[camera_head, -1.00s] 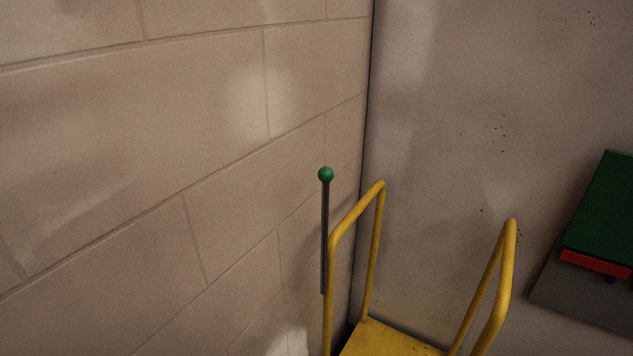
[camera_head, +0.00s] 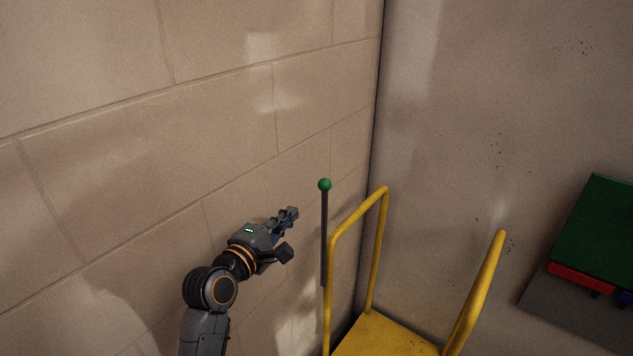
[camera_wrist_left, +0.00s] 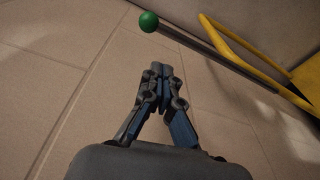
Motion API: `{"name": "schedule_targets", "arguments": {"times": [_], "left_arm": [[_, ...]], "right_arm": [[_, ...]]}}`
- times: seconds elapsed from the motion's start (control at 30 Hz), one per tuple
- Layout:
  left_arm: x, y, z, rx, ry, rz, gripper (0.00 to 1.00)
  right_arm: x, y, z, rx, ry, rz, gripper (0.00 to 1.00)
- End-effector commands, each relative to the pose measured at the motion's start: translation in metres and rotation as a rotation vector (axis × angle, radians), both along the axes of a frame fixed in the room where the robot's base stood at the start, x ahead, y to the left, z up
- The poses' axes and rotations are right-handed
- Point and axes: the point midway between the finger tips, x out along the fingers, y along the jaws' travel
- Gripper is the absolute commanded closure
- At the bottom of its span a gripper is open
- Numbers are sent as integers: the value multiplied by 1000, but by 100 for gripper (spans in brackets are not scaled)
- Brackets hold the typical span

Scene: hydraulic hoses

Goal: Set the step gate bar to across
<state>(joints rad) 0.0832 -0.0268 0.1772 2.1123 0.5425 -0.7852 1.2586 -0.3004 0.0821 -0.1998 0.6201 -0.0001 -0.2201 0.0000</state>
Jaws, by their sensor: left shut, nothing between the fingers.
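The step gate bar (camera_head: 324,235) is a thin dark bar with a green ball at its upper end (camera_head: 325,185). It stands upright beside the left yellow rail of the step platform in the head view. In the left wrist view the green ball (camera_wrist_left: 148,21) and the dark bar (camera_wrist_left: 188,39) lie beyond the fingertips. My left gripper (camera_head: 291,213) is left of the bar, a little below the ball's height in the picture, and apart from it. Its fingers (camera_wrist_left: 163,68) are shut together with nothing between them. My right gripper is not in view.
The yellow step platform (camera_head: 385,338) has a left rail (camera_head: 377,250) and a right rail (camera_head: 478,290). A block wall (camera_head: 120,150) runs along the left. A green and red object (camera_head: 600,230) is at the right. Space between the rails is clear.

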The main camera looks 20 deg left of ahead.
Motion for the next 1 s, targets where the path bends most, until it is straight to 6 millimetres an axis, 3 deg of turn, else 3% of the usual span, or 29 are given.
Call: {"name": "schedule_targets", "arguments": {"times": [0.03,0.13,0.57,1.0], "left_arm": [[-3,1,14,-20,-16,-1,100],[-5,1,24,-40,-31,-2,100],[-1,0,26,-43,-32,-3,100],[68,-15,25,-41,-32,-3,100]], "right_arm": [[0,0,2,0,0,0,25],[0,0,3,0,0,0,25],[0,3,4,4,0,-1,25],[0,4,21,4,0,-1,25]]}}
